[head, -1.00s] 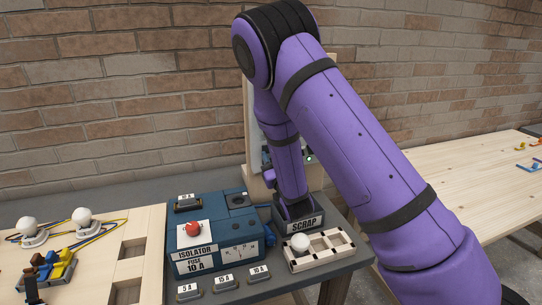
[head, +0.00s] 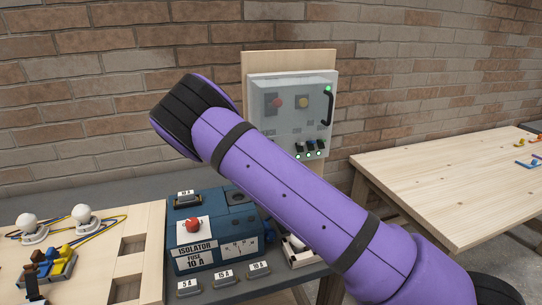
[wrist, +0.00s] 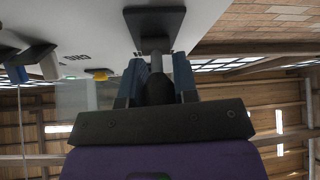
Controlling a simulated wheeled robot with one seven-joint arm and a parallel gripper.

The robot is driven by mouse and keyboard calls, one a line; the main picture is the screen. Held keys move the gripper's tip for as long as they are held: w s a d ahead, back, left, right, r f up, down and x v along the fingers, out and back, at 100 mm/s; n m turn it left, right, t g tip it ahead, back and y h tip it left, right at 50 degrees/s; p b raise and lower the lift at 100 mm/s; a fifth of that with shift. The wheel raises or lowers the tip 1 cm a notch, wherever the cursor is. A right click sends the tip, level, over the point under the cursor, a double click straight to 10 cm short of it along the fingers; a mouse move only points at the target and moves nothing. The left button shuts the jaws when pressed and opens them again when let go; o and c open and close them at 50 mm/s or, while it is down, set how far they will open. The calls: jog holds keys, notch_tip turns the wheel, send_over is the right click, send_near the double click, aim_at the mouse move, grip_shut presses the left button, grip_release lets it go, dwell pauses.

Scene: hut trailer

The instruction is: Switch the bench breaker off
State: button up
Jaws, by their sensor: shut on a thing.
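The pale breaker panel (head: 333,95) stands on a wooden board behind the bench. A row of small black switches (head: 310,146) with green lamps runs along its lower edge; their labels are too small to read. My gripper (wrist: 160,78) is hidden behind my arm in the head view. In the wrist view its fingers are closed around a dark switch lever (wrist: 157,88), below a dark square block on the white panel. Another dark switch (wrist: 36,62) shows at the left. Which one is the bench breaker, I cannot tell.
A wooden board with bulbs (head: 82,214) is left; a wooden table (head: 450,180) is right.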

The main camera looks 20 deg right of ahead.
dwell(0.6)
jog(key=o, duration=0.9)
